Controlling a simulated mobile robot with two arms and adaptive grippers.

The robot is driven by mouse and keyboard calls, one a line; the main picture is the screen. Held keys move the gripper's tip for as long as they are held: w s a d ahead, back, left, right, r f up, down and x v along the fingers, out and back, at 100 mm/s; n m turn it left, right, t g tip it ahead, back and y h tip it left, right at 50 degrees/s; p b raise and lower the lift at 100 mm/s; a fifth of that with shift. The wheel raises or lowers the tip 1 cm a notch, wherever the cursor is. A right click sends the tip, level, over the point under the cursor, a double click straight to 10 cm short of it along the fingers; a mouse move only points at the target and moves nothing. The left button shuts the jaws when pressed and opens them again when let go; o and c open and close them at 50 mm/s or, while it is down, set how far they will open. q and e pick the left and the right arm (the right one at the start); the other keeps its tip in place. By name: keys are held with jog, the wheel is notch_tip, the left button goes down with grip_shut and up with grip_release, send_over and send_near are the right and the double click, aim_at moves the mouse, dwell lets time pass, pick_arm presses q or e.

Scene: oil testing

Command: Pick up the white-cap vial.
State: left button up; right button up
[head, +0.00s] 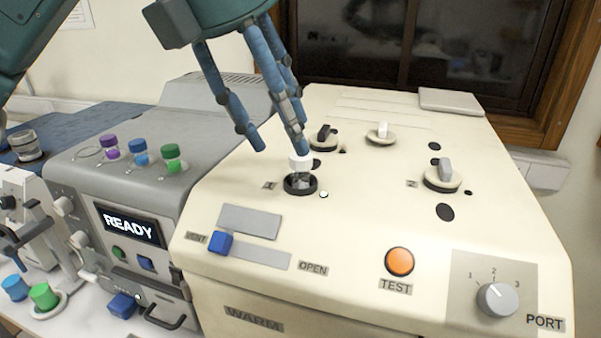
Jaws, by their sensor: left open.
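The white-cap vial (299,162) stands upright in a black ring port beside the "1" label on the cream machine (345,215). Its white cap and part of its clear body show above the ring. My left gripper (280,149) comes down from above with its blue fingers apart and empty. One finger's tip is at the cap's upper edge in the picture; I cannot tell whether it touches. The other fingertip is to the left of the vial. My right gripper is not in view.
Knobs (443,174) and dark holes sit on the cream machine's top. The grey machine (75,162) at left, with a READY screen (130,225), holds purple-, blue- and green-capped vials (172,156). An orange TEST button (399,261) and PORT dial (497,300) are at the front.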

aim_at(296, 156)
pick_arm(q)
jog(key=x, duration=0.1)
jog(key=p+x, duration=0.1)
jog(key=x, duration=0.1)
jog(key=shift+w+d+f, duration=0.2)
jog(key=shift+w+d, duration=0.05)
jog(key=shift+d, duration=0.05)
jog(key=shift+d+f+p, duration=0.1)
jog(key=shift+f+p, duration=0.25)
jog(key=shift+w+f, duration=0.1)
jog(key=shift+f, duration=0.05)
jog(key=c, duration=0.8)
grip_shut()
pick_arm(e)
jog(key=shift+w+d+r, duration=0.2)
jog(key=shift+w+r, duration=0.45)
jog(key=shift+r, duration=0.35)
